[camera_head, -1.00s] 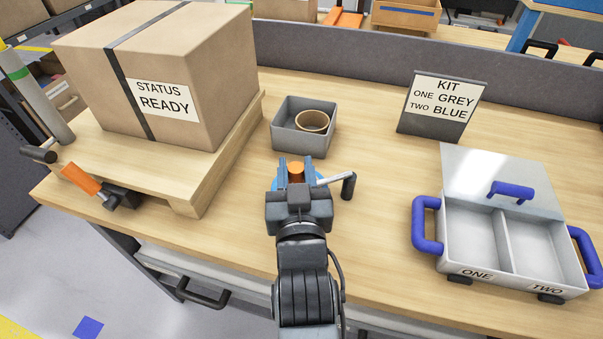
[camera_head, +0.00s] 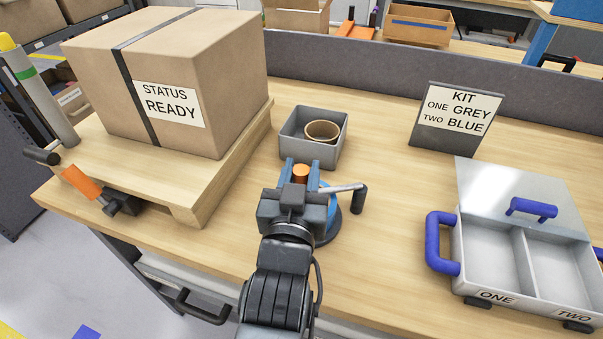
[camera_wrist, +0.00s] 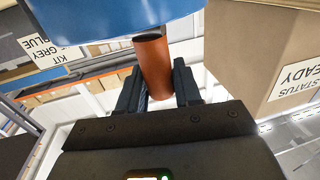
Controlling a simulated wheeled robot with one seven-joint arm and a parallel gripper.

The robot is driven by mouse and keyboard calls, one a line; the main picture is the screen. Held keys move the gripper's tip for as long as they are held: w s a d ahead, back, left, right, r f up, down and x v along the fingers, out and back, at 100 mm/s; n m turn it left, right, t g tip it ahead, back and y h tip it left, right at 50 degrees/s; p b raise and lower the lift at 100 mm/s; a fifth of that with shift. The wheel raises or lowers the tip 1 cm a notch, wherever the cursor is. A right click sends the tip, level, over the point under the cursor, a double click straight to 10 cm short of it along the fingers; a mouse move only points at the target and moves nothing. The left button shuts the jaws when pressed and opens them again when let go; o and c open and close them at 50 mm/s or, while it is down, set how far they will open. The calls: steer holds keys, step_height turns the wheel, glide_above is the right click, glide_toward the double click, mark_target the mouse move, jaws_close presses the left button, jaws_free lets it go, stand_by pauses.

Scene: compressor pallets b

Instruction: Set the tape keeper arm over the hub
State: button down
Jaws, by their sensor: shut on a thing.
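My gripper (camera_head: 300,174) is shut on an orange cylinder (camera_wrist: 153,68), which stands between its two fingers. A blue round body (camera_head: 336,224) sits low behind and to the right of the gripper on the bench. A large blue surface (camera_wrist: 110,22) also fills the top of the wrist view, by the cylinder's end. A grey rod with a black knob (camera_head: 358,199) sticks out to the right of the gripper. The gripper hides most of the blue body, so I cannot make out the hub or how the keeper arm lies against it.
A grey bin (camera_head: 333,159) holding a brown ring (camera_head: 310,137) stands just beyond the gripper. A strapped carton (camera_head: 230,100) on a wooden pallet (camera_head: 195,205) is at left. A kit sign (camera_head: 427,135) and open two-compartment case (camera_head: 462,285) are at right. Bench between is clear.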

steer(key=shift+f, duration=0.15)
steer(key=c, duration=0.9)
jaws_free()
steer(key=s+a+b, duration=0.1)
steer(key=s, duration=0.6)
steer(key=shift+s+a, duration=0.2)
steer(key=shift+s, duration=0.1)
